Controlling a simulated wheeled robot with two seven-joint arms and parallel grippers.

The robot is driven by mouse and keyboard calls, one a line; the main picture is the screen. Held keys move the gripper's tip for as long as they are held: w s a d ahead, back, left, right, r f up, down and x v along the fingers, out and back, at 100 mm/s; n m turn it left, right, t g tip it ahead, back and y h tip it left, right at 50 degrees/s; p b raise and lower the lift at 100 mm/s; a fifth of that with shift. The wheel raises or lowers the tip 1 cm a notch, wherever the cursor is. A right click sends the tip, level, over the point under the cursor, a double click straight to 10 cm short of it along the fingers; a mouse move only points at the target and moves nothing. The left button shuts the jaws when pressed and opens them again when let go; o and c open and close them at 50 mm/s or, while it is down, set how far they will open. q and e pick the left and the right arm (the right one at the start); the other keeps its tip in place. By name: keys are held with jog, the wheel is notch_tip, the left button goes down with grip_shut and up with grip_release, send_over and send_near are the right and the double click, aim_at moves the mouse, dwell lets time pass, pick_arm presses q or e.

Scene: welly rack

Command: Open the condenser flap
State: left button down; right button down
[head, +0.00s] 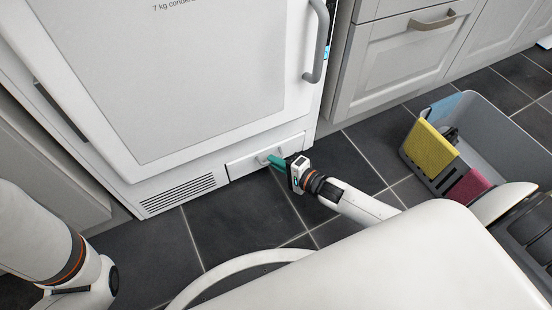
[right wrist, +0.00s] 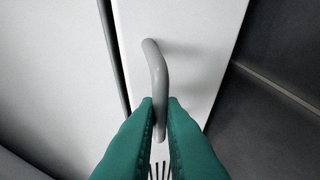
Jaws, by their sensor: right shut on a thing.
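The condenser flap (head: 250,160) is a white panel low on the front of the white dryer, right of a vent grille. It looks closed, flush with the dryer front. My right gripper (head: 275,161) is at the flap, with its green fingers at the small grey handle. In the right wrist view the fingers (right wrist: 160,122) are shut on the grey bar handle (right wrist: 156,70), which stands out from the white flap (right wrist: 190,25). The lower end of the handle is between the fingers. Part of my left arm shows at the left of the head view; its gripper is not visible.
The dryer (head: 180,70) has a large door with a grey handle (head: 318,45) above the flap. A grey crate (head: 505,120) with yellow and red cloths stands on the dark tiles at the right. Tiled floor (head: 230,225) before the flap is clear. Cabinets (head: 400,60) stand right.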

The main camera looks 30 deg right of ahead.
jog(key=shift+s+f+p, duration=0.3)
jog(key=shift+s+p, duration=0.3)
jog(key=shift+p, duration=0.1)
jog(key=shift+s+f+p, duration=0.45)
jog(key=shift+f, duration=0.1)
jog(key=shift+s+d+f, duration=0.1)
jog(key=shift+s+f, duration=0.25)
jog(key=shift+f, duration=0.2)
jog(key=shift+s+f, duration=0.25)
jog(key=shift+f, duration=0.45)
jog(key=shift+w, duration=0.1)
